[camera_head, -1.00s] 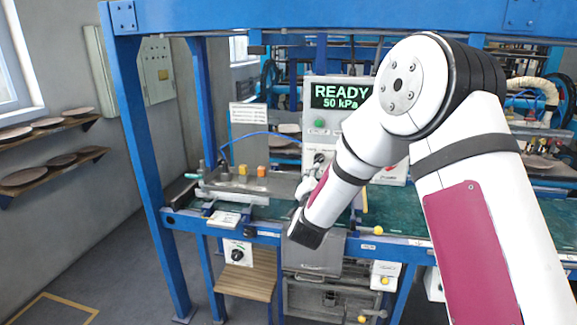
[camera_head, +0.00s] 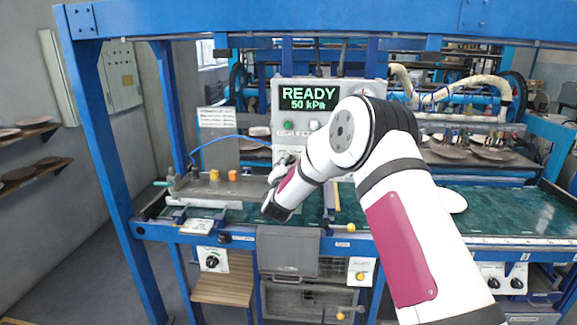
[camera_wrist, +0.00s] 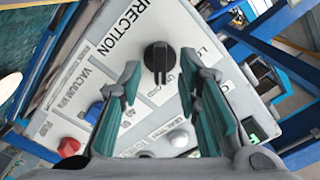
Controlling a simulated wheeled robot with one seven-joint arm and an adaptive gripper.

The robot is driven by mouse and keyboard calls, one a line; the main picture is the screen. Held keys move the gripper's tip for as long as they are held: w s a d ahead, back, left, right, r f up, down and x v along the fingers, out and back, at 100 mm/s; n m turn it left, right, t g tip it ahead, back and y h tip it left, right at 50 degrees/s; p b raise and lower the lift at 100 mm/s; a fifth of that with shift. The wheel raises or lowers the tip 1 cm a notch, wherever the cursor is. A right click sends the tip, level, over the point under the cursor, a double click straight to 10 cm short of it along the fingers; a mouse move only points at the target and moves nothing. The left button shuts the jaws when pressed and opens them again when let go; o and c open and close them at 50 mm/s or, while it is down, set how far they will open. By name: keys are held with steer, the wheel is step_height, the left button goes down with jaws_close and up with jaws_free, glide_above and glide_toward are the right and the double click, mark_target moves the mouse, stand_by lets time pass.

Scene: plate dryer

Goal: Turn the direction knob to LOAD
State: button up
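The black direction knob (camera_wrist: 159,57) sits on a light grey panel (camera_wrist: 165,105) in the wrist view, beside the word DIRECTION. A pale mark shows on the knob's lower end in the picture. Labels around it are partly hidden or cut off, so I cannot read LOAD for certain. My gripper (camera_wrist: 160,67) is open, with one teal finger on each side of the knob and visible gaps between. I cannot tell how deep the fingertips are relative to the knob. In the head view my gripper (camera_head: 283,170) is before the panel's lower part, and the knob cannot be made out.
The display (camera_head: 308,98) reads READY, 50 kPa. A red knob (camera_wrist: 68,147) and a white button (camera_wrist: 180,138) are near my fingers. A blue frame post (camera_head: 100,150) stands left, and a green belt (camera_head: 500,212) lies to the right.

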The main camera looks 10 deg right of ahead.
steer(key=shift+w+d, duration=0.2)
steer(key=shift+w, duration=0.45)
jaws_close()
